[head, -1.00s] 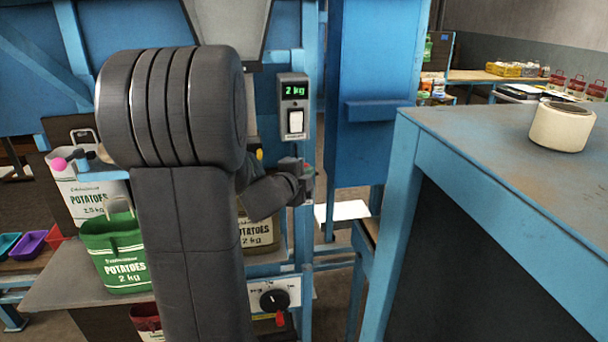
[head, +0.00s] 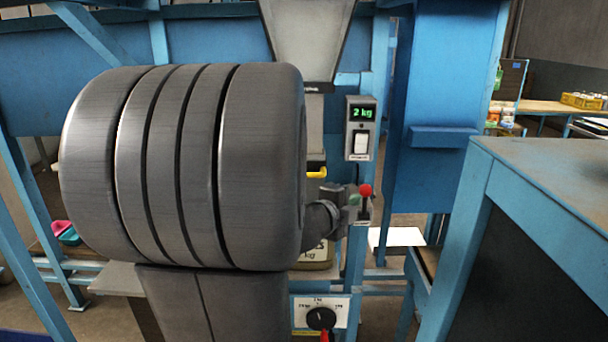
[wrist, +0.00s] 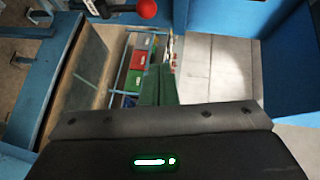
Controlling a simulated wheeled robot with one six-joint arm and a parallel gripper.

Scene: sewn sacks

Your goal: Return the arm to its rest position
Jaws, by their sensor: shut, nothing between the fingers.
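My arm, with its large ribbed grey joint, fills the left half of the head view. The end of the arm with my gripper (head: 340,196) points away, close to a lever with a red ball (head: 365,190). In the wrist view my gripper (wrist: 160,118) shows as a wide dark bar, shut and empty. The red ball (wrist: 146,8) is at the top of that view, apart from the gripper. My arm hides most of a potato sack (head: 314,258) below the filling spout.
A display box (head: 361,128) reading 2 kg hangs on the blue frame. A dial panel (head: 320,318) is below it. A blue-edged table (head: 545,185) stands at the right. In the wrist view, red and green items (wrist: 140,65) lie lower down beside bare floor.

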